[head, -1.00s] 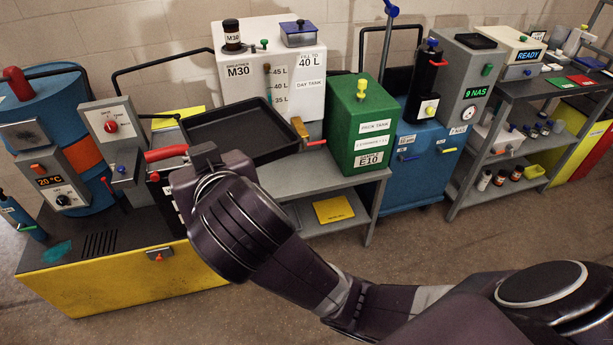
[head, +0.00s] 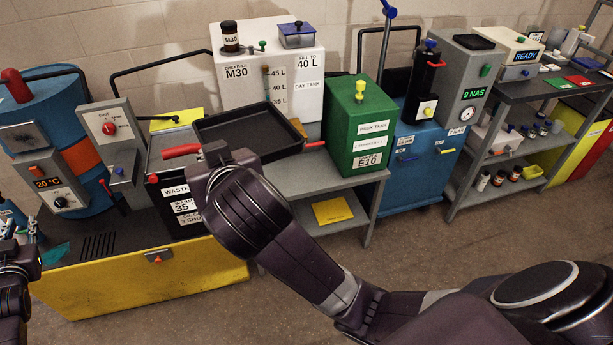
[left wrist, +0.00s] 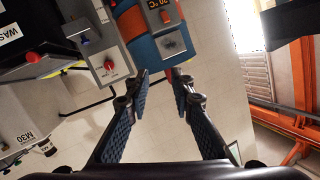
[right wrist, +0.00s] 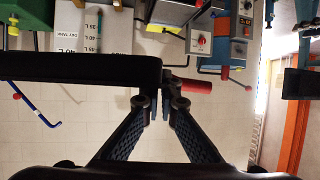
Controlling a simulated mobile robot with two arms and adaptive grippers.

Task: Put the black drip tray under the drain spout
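The black drip tray (head: 245,131), shallow with a red handle (head: 181,151) on its left, is at the front of the white day tank. It also shows edge-on in the right wrist view (right wrist: 75,68). My right gripper (right wrist: 166,106) is shut on the tray's rim beside that handle; in the head view its wrist hides the fingers. I cannot tell whether the tray touches the bench. My left gripper (left wrist: 158,80) is open and empty; it shows at the left edge of the head view (head: 22,238). A brass-coloured piece (head: 298,128) shows at the tray's right end; I cannot tell if it is the drain spout.
A green E10 tank (head: 358,125) stands close right of the tray. A blue cart (head: 420,170) stands farther right.

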